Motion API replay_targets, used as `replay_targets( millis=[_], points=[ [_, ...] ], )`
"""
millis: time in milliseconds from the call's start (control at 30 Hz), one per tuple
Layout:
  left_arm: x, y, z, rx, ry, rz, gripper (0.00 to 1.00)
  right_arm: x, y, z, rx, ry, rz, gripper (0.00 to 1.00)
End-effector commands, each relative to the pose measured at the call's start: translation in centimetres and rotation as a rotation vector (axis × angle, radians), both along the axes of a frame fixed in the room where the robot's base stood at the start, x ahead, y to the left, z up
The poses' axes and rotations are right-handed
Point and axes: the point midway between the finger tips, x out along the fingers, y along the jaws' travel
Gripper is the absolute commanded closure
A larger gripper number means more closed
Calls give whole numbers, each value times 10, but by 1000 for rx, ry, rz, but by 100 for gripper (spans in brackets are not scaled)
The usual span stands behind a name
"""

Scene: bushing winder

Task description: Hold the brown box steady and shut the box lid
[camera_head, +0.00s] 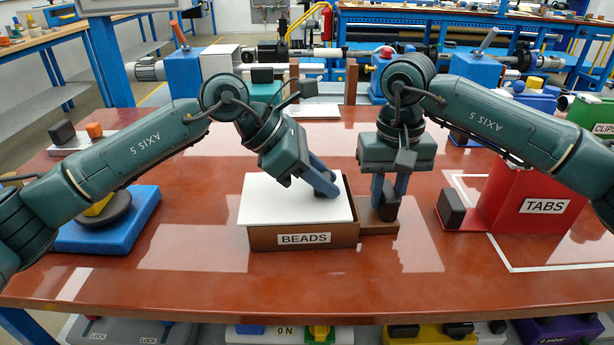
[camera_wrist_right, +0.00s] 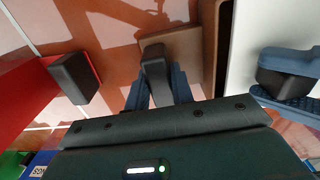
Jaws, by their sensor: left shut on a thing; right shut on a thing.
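The brown box (camera_head: 270,238), labelled BEADS, stands on the red-brown table. Its white lid (camera_head: 280,205) covers most of the top and sticks out slightly past the left side. A narrow dark gap shows along the right wall, also between the lid (camera_wrist_right: 243,50) and the box wall (camera_wrist_right: 213,40) in the right wrist view. My left gripper (camera_head: 328,186) is shut on the dark knob on the lid's right part. My right gripper (camera_head: 388,203) is shut on the black upright handle (camera_wrist_right: 154,65) on the brown ledge at the box's right side.
A red TABS box (camera_head: 520,205) with a black block (camera_head: 451,208) on its ledge stands to the right. A blue base with a dark disc (camera_head: 105,220) is at the left. A green CLIPS box (camera_head: 592,112) is at far right. The table in front is clear.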

Motion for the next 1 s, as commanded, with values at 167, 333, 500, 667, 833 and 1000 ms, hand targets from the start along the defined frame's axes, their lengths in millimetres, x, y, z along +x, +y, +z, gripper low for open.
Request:
replay_targets(
  millis=[167, 333, 500, 667, 833, 1000],
  points=[
    [1, -17, 1, -1, -1, 1, 100, 0, 1, 0, 2, 0, 3, 100],
    [1, -17, 0, -2, -1, 1, 100, -1, 2, 0, 3, 0, 5, 100],
    [0, -17, 0, -3, -1, 1, 67, -1, 2, 0, 4, 0, 5, 100],
    [1, -16, 0, -2, -1, 1, 54, -1, 2, 0, 3, 0, 4, 100],
    [1, -16, 0, -1, -1, 1, 53, 0, 1, 0, 2, 0, 2, 100],
    [1, -12, 4, -2, -2, 1, 53, 0, 1, 0, 2, 0, 2, 100]
  ],
)
